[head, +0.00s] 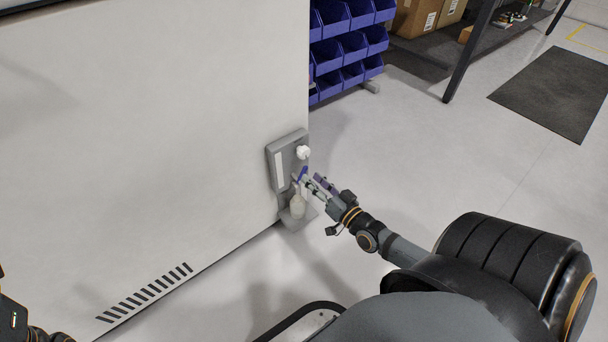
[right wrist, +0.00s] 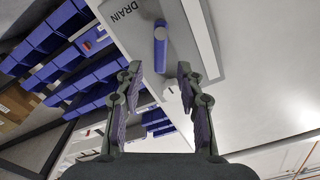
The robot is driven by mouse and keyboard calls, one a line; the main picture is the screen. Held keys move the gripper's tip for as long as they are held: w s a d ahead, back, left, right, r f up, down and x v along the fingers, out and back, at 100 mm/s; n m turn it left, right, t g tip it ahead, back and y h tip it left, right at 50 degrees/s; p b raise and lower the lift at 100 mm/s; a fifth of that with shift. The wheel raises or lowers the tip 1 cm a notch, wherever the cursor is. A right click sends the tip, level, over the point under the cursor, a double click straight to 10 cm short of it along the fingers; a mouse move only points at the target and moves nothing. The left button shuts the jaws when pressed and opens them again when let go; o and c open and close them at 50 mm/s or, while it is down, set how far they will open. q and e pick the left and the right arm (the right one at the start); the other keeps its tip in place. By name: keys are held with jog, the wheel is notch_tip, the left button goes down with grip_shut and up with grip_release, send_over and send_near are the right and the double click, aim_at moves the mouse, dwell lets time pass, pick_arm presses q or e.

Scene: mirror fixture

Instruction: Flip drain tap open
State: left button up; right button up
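The drain tap's blue lever (head: 302,174) is on a grey panel (head: 271,160) on the white cabinet's side. In the right wrist view the lever (right wrist: 160,45) lies just beyond and between the fingertips, by the word DRAIN. I cannot tell whether the fingers touch it. My right gripper (head: 312,183) is at the tap, coming from the right; in the right wrist view its two fingers (right wrist: 160,70) are apart with a gap between them. The left gripper is not visible; only part of my left arm shows at bottom left.
The large white cabinet (head: 150,110) fills the left. Blue bins (head: 345,45) stand behind it. Cardboard boxes (head: 417,18) are on a shelf at the back. The floor at right is open, with a dark mat (head: 555,90).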

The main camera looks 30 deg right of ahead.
aim_at(305, 172)
jog(key=w+b, duration=0.1)
jog(key=w, duration=0.4)
jog(key=shift+w+a+b, duration=0.1)
jog(key=shift+a+b, duration=0.1)
jog(key=shift+b, duration=0.1)
grip_shut()
